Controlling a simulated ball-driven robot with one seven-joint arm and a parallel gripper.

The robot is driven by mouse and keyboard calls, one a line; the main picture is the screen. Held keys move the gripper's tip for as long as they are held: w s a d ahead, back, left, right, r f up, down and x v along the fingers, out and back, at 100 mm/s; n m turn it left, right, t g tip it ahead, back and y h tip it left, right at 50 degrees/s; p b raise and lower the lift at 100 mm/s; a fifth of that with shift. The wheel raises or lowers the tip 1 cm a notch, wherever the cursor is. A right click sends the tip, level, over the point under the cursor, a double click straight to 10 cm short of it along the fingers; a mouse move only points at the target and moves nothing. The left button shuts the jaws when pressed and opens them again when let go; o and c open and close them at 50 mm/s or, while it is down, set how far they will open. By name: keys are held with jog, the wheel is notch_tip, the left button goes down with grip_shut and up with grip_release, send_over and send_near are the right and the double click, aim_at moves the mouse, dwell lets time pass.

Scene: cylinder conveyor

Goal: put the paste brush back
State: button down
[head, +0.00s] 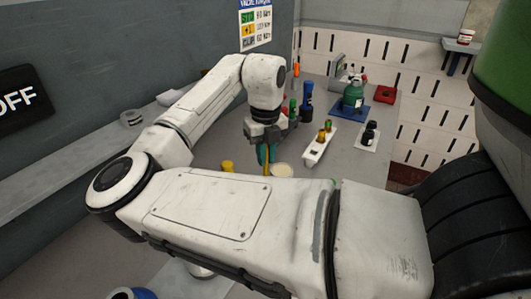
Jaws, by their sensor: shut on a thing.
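A round pot with a cream-coloured top (283,170) stands just right of the brush's lower part. The brush's lower end is hidden behind my forearm, so I cannot tell whether it touches anything.
A yellow-topped item (227,166) stands left of the gripper. Dark blue (307,100) and green (293,111) bottles stand behind it. A white tray (313,157) with small bottles lies to the right.

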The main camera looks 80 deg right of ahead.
jog(key=shift+f+b, duration=0.9)
jog(key=shift+f, duration=0.95)
jog(key=c, duration=1.1)
grip_release()
jog(key=shift+o, duration=0.2)
notch_tip(320, 180, up, 6)
jog(key=p, duration=0.5)
